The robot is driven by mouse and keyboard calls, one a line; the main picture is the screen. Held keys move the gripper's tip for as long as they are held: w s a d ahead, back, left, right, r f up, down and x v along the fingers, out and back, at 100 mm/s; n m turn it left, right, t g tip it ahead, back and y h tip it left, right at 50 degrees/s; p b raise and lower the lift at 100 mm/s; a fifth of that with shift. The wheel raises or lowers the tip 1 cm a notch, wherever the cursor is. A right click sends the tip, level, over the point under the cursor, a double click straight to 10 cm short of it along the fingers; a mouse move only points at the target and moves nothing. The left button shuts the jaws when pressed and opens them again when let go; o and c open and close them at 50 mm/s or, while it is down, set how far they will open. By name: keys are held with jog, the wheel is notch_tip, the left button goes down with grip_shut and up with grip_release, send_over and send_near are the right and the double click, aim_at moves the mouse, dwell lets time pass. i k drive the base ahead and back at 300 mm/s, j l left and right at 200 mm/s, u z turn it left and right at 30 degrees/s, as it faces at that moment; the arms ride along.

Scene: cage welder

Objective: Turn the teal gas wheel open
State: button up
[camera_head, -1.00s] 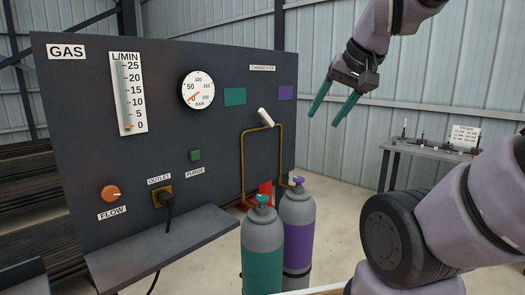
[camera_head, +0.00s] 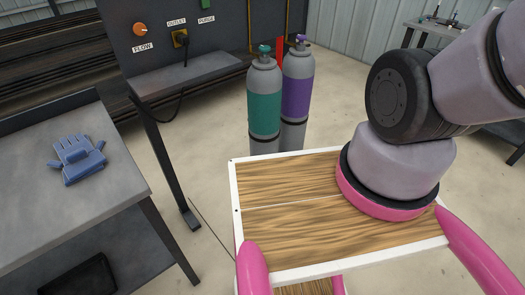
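The teal gas wheel (camera_head: 264,49) sits on top of the grey cylinder with the teal band (camera_head: 264,112), which stands upright on the floor. Beside it on the right stands a similar cylinder with a purple band (camera_head: 297,98) and a purple wheel (camera_head: 300,38). My gripper is outside the picture now, so its distance from the wheel and its opening cannot be seen. Only my lower arm and base show, at the right and bottom.
The dark gas panel (camera_head: 225,32) with its shelf (camera_head: 190,77) stands behind and left of the cylinders. A grey table (camera_head: 45,195) with a blue glove (camera_head: 78,160) is at left. Another table (camera_head: 432,30) is at the back right. Bare floor lies around the cylinders.

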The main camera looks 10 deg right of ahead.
aim_at(264, 48)
jog(key=i+j+z, duration=0.1)
jog(key=i, duration=0.4)
jog(key=i+j+z, duration=0.1)
jog(key=i+j, duration=0.25)
jog(key=i, duration=0.1)
